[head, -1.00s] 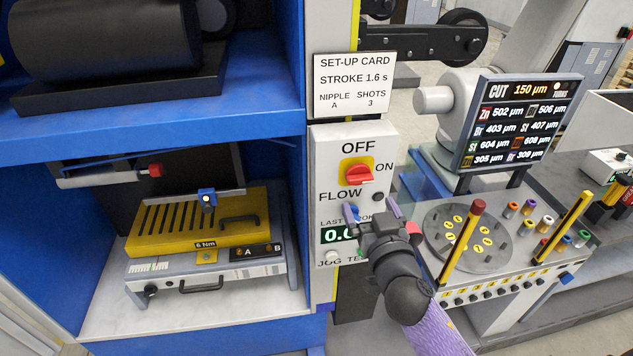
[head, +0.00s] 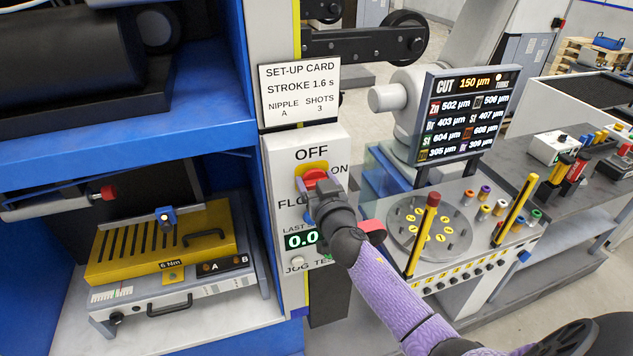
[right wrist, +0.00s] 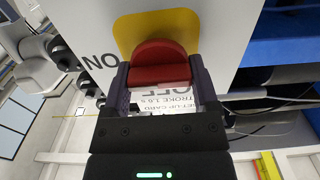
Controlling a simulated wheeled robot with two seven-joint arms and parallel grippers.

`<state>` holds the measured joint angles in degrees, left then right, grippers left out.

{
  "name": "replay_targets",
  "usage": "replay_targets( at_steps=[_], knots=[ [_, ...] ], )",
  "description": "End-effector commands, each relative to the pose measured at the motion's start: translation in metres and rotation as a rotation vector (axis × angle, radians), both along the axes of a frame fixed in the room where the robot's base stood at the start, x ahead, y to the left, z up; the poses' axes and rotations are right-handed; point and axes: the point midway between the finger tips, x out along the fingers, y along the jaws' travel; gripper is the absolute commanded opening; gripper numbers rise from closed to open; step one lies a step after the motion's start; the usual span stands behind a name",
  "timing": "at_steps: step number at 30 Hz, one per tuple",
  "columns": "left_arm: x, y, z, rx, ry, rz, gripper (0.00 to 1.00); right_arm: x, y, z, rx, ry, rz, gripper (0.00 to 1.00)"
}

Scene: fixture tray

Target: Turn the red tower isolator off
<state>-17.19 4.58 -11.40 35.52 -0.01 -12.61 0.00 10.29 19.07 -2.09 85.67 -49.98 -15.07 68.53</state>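The red tower isolator (head: 316,178) is a rotary knob on a yellow plate, on the white panel (head: 286,152) under the word OFF, with ON to its right. My right gripper (head: 318,194) is at the isolator and hides its lower part in the head view. In the right wrist view, the red handle (right wrist: 160,66) lies crosswise between the two dark fingers of my right gripper (right wrist: 160,82). The fingers stand wide apart, one at each end of the handle; I cannot tell if they touch it. My left gripper is not in view.
The set-up card (head: 299,92) is above the panel. A green display (head: 300,240) is below the isolator, partly behind my arm. A glass-sided station with a round dial plate (head: 428,226) and a red-topped post (head: 424,232) stands close to the right.

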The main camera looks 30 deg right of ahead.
Motion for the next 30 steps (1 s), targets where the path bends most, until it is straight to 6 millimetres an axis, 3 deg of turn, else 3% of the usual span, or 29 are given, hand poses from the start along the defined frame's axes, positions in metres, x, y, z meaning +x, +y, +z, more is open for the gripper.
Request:
replay_targets(
  at_steps=[1, 6, 17, 30],
  knots=[
    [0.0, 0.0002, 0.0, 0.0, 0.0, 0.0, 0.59, -0.0001, 0.0, -0.0001, 0.0, 0.0, 0.0, 0.49],
    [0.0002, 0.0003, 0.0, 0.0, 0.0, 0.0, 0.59, -0.0002, 0.0, -0.0002, 0.0, 0.0, 0.0, 0.18],
    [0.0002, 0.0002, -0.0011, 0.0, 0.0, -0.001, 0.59, -0.0002, 0.0005, -0.0006, -0.083, 0.02, 0.0, 0.18],
    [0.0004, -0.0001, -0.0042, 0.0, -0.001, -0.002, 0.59, 0.0001, 0.0017, -0.0013, -0.453, 0.11, 0.0, 0.18]
  ],
)
